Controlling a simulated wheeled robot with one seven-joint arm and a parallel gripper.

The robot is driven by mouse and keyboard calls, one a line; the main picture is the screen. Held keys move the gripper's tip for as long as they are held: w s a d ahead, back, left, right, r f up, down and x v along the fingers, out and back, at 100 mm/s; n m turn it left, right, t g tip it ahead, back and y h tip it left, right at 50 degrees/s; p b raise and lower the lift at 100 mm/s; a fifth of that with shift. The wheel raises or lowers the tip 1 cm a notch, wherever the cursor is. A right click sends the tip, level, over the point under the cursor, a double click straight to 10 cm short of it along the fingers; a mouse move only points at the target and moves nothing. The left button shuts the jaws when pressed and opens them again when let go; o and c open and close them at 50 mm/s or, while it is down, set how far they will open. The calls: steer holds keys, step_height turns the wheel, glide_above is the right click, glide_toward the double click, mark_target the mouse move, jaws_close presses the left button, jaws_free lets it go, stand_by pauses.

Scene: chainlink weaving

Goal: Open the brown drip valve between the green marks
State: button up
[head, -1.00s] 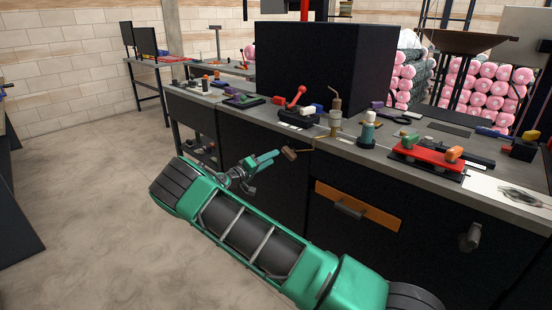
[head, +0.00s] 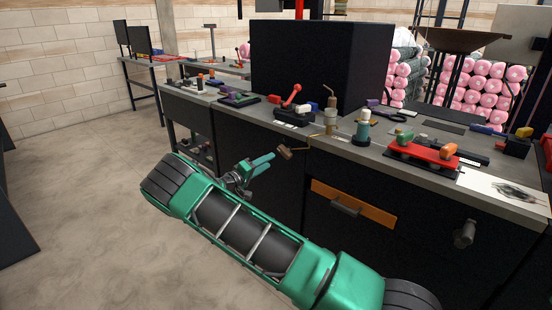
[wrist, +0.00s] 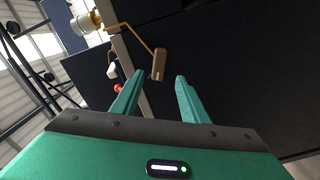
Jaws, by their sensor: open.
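The brown drip valve (head: 286,153) is a small brown block on a thin brass rod. The rod runs to a brass and clear cup (head: 331,120) at the bench's front edge. In the wrist view the brown block (wrist: 159,64) lies just beyond and between the fingertips, and the cup (wrist: 87,22) is at the upper left. My gripper (head: 262,164) has green fingers and is open and empty, left of and slightly below the block in the head view. The wrist view shows both fingers (wrist: 160,77) apart, with no visible contact. I cannot make out the green marks.
The bench top (head: 350,152) carries a red-handled clamp (head: 292,97), a teal bottle (head: 362,127) and a red fixture (head: 423,154). The dark cabinet front has an orange drawer (head: 352,204) and a grey knob (head: 464,234). Open floor (head: 70,230) lies to the left.

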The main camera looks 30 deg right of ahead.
mark_target(282, 154)
steer(key=x, duration=0.9)
steer(key=shift+w+d, duration=0.1)
steer(key=shift+d, duration=0.25)
jaws_close()
steer(key=shift+f, duration=0.1)
steer(key=shift+m, duration=0.5)
jaws_free()
